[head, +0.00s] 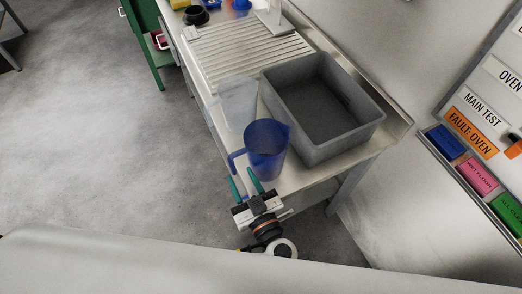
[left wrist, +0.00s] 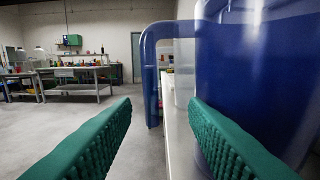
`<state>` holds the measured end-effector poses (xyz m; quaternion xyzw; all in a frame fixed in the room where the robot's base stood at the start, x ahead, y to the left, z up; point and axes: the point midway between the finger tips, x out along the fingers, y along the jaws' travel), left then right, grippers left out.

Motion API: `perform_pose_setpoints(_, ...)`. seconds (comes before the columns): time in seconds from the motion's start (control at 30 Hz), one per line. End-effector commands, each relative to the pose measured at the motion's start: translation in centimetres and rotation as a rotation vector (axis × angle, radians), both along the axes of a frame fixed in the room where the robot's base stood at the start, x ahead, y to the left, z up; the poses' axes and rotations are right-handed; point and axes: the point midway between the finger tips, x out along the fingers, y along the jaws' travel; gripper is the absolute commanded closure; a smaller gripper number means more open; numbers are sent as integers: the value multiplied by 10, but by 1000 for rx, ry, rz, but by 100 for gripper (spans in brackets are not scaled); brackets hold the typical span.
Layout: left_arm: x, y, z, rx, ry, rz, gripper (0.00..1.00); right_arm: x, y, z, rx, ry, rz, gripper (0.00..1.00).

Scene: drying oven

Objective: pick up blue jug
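The blue jug (head: 267,150) is translucent and stands upright near the front corner of the metal bench, with its handle toward the left. My left gripper (head: 246,181) is just in front of the jug, its green fingers apart and pointing at the handle. In the left wrist view the jug's body (left wrist: 250,70) fills the right side. Its handle (left wrist: 150,75) shows between the open green fingers (left wrist: 160,125), beyond their tips. Nothing is held. My right gripper does not show in either view.
A clear jug (head: 238,103) stands just behind the blue jug. A grey tub (head: 366,127) is close on its right. A ribbed drainboard (head: 245,50) lies farther back on the bench. Open floor (head: 100,140) lies left of the bench. A label board (head: 470,125) is at the right.

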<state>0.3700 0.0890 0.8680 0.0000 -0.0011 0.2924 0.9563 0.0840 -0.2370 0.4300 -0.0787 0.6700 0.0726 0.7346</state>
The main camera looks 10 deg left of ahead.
Motion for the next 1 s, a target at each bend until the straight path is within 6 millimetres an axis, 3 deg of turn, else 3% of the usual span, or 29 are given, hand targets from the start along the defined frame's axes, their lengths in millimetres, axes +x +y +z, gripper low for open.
perform_pose_setpoints(0.17,10,8,2,1,1,0,60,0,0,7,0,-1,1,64)
perform_pose_setpoints(0.4,34,33,10,4,1,1,60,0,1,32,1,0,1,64)
perform_pose_setpoints(0.57,47,41,5,0,4,0,60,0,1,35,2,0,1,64)
perform_pose_setpoints(0.8,48,42,3,-1,4,0,60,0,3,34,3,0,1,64)
perform_pose_setpoints(1.0,48,42,3,-1,4,0,91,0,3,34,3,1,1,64)
